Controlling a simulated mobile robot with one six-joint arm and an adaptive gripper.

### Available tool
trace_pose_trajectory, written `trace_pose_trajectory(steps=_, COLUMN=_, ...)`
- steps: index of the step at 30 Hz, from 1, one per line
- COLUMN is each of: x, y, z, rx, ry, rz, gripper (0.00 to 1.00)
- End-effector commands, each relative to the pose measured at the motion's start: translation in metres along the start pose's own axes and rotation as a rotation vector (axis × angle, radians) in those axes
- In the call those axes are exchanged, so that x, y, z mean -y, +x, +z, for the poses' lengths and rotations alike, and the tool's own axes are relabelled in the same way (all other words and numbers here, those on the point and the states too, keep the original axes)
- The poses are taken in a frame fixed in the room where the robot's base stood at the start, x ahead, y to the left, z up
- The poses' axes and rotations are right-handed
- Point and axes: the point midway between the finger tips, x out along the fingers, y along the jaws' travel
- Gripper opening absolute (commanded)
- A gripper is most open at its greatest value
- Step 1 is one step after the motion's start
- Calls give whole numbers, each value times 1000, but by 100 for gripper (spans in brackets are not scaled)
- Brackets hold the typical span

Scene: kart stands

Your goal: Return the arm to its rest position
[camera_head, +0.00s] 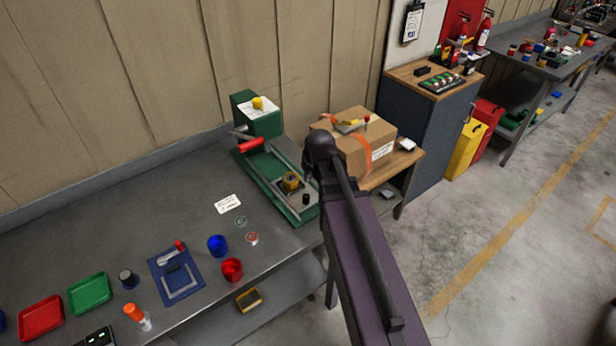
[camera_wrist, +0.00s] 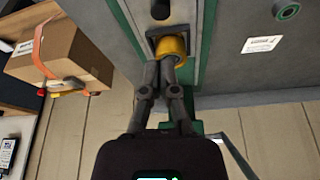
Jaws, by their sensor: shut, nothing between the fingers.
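My arm (camera_head: 365,240) reaches up from the bottom of the head view, and its dark end joint is beside the green press-like machine (camera_head: 262,140). My gripper (camera_wrist: 168,62) shows in the wrist view with its two fingers together and nothing between them. The fingertips are close to a yellow cylinder (camera_wrist: 171,46) on the green machine; whether they touch it I cannot tell. In the head view the same yellow cylinder (camera_head: 290,181) sits on the machine's base. The gripper is mostly hidden behind the arm there.
The grey bench (camera_head: 130,225) carries a blue cup (camera_head: 217,245), a red cup (camera_head: 232,270), a blue plate (camera_head: 177,275), green and red trays (camera_head: 89,294) and a white label (camera_head: 228,204). A cardboard box (camera_head: 372,150) stands close right of the machine. Floor (camera_head: 500,200) at right is clear.

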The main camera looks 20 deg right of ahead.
Motion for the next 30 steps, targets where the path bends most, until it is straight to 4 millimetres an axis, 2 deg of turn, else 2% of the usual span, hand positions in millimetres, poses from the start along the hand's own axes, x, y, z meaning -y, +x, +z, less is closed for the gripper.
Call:
trace_pose_trajectory(steps=6, x=2, y=0, z=2, rx=4, ry=1, rz=-1, gripper=0)
trace_pose_trajectory(steps=10, x=15, y=-2, z=16, rx=44, ry=16, rz=-6, gripper=0)
trace_pose_trajectory(steps=18, x=65, y=-14, z=85, rx=245, ry=106, rz=4, gripper=0)
trace_pose_trajectory(steps=22, x=80, y=-20, z=108, rx=320, ry=143, rz=21, gripper=0)
trace_pose_trajectory(steps=30, x=83, y=-22, z=113, rx=344, ry=158, rz=30, gripper=0)
